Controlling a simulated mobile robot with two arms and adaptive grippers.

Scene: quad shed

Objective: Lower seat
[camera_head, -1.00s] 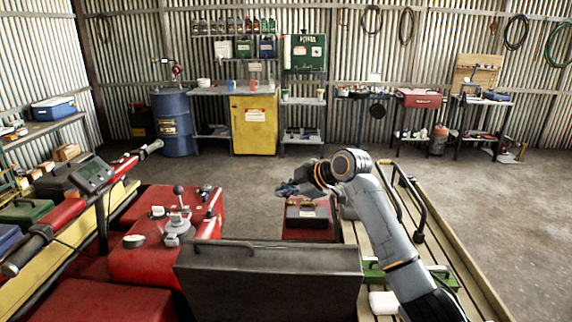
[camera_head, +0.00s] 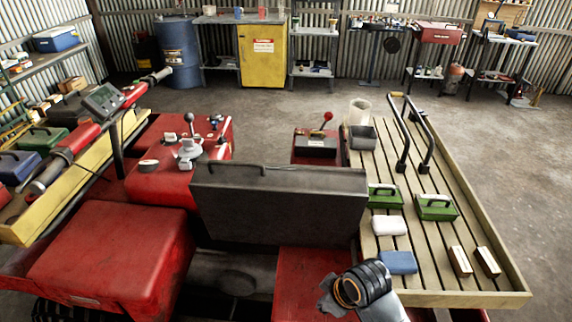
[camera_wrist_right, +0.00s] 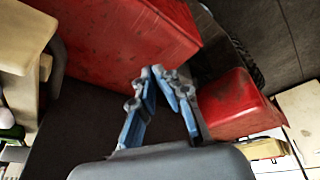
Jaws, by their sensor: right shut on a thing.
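The dark grey seat (camera_head: 280,200) stands tilted up as a broad panel in the middle of the red vehicle (camera_head: 110,255) in the head view. A thin handle (camera_head: 235,165) runs along its top edge. My right gripper (camera_head: 326,300) is low in the head view, on the near side of the seat and apart from its visible face. In the right wrist view the blue fingers (camera_wrist_right: 166,72) of this gripper are drawn together at the tips. What they hold cannot be made out. My left gripper is not in view.
A slatted wooden rack (camera_head: 462,270) on the right carries green cases (camera_head: 436,207), small blocks and two black bars. The floor (camera_head: 280,110) beyond is clear.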

